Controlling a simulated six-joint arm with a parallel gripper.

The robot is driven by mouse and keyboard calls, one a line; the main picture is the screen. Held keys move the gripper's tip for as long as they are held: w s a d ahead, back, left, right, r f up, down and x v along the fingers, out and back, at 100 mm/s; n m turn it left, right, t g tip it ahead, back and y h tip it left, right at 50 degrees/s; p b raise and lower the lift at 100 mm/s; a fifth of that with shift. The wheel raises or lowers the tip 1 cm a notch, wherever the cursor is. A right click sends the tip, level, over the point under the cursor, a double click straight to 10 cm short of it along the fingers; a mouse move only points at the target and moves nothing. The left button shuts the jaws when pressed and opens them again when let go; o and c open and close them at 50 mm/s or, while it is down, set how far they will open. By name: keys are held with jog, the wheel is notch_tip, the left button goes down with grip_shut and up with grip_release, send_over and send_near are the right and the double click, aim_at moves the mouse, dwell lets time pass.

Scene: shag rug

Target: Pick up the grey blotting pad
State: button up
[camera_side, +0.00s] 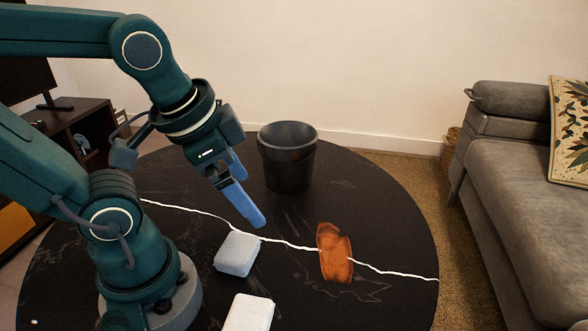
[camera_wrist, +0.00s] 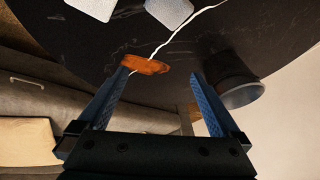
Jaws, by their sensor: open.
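Two pale, rounded blocks lie on the dark round table, and either could be the grey blotting pad. The slightly greyer one (camera_side: 237,253) lies beside a white line, and the whiter one (camera_side: 249,313) is cut off by the bottom edge of the side view. In the wrist view they appear at the top edge, one at the left (camera_wrist: 92,8) and one near the middle (camera_wrist: 170,10). My gripper (camera_side: 255,215) is open and empty, with blue fingers above the table, up and behind the greyer block. It shows in the wrist view (camera_wrist: 161,77) with fingers apart.
A dark bin (camera_side: 288,158) stands at the back of the table (camera_side: 380,215). A brown-orange patch or flat thing (camera_side: 335,253) lies right of the blocks, across the white line. A grey sofa (camera_side: 530,180) is beyond the table's right edge.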

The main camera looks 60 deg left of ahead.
notch_tip(320, 180, down, 4)
jog(key=w+a+m+g+y, duration=0.1)
jog(key=a+m+g, duration=0.1)
jog(key=m+g, duration=0.2)
jog(key=m+g+y, duration=0.2)
jog(key=m+g, duration=0.1)
send_over(239, 247)
jog(key=w+d, duration=0.2)
jog(key=f, duration=0.4)
jog(key=shift+a+f, duration=0.25)
jog(key=shift+f, duration=0.1)
jog(key=shift+s+f+g, duration=0.3)
jog(key=shift+s+f, duration=0.1)
jog(key=shift+f, duration=0.4)
jog(key=shift+x, duration=2.3)
jog(key=c, duration=1)
jog(key=shift+w+r, duration=0.1)
jog(key=shift+r, duration=0.05)
